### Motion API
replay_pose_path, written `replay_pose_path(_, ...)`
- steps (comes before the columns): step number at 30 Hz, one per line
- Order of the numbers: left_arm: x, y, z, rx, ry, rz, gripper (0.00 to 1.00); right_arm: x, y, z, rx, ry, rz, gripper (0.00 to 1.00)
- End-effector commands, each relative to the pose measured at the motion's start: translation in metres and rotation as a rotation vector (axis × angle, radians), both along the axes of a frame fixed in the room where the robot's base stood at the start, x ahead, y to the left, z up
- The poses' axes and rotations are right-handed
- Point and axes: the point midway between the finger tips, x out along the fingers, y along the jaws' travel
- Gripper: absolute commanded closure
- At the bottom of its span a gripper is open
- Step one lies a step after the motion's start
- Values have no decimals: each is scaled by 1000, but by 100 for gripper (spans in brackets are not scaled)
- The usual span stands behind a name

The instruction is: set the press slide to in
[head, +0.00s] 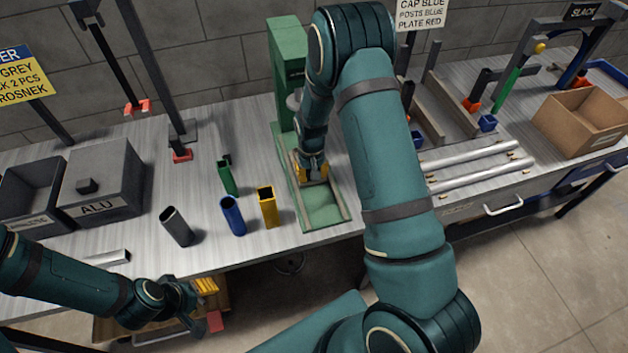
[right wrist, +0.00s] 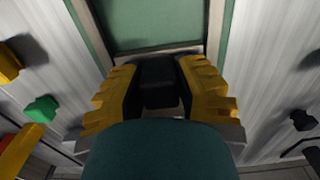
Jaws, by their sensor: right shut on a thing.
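The green press (head: 290,75) stands at the back middle of the table, with a long green bed (head: 322,208) with pale side rails running toward the front edge. My right gripper (head: 313,172) is down over this bed in front of the press column. In the right wrist view my right gripper (right wrist: 158,85) has its yellow fingers shut on a dark block, seemingly the slide's handle (right wrist: 157,72). The slide is mostly hidden by the gripper and arm. My left gripper (head: 195,318) hangs at the table's front edge, lower left, away from the press; its fingers are unclear.
Grey (head: 177,227), blue (head: 232,215), yellow (head: 267,206) and green (head: 227,178) upright tubes stand left of the bed. A grey ALU box (head: 108,170) is at left. Silver bars (head: 470,175) and a cardboard box (head: 580,122) are at right.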

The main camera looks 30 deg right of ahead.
Motion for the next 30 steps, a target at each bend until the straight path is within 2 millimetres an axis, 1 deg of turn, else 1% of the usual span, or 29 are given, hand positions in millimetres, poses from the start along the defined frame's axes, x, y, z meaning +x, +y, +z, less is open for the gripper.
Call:
replay_pose_path(7,0,0,0,0,0,1,53,-2,1,-2,2,8,0,100)
replay_pose_path(8,0,0,0,0,0,1,53,-2,1,-2,2,8,0,65)
replay_pose_path(9,0,0,0,0,0,1,53,-2,1,-2,2,7,0,51)
replay_pose_path(10,0,0,0,0,0,1,53,-2,1,-2,2,7,0,40)
replay_pose_path(11,0,0,0,0,0,1,53,-2,1,-1,2,7,0,38)
replay_pose_path(19,0,0,0,0,0,0,53,-1,0,0,1,4,-1,38)
replay_pose_path(22,0,0,0,0,0,0,53,-1,0,4,0,2,0,38)
replay_pose_path(26,0,0,0,0,0,0,53,0,0,21,1,0,-1,38)
replay_pose_path(30,0,0,0,0,0,0,53,0,0,49,1,-1,-1,38)
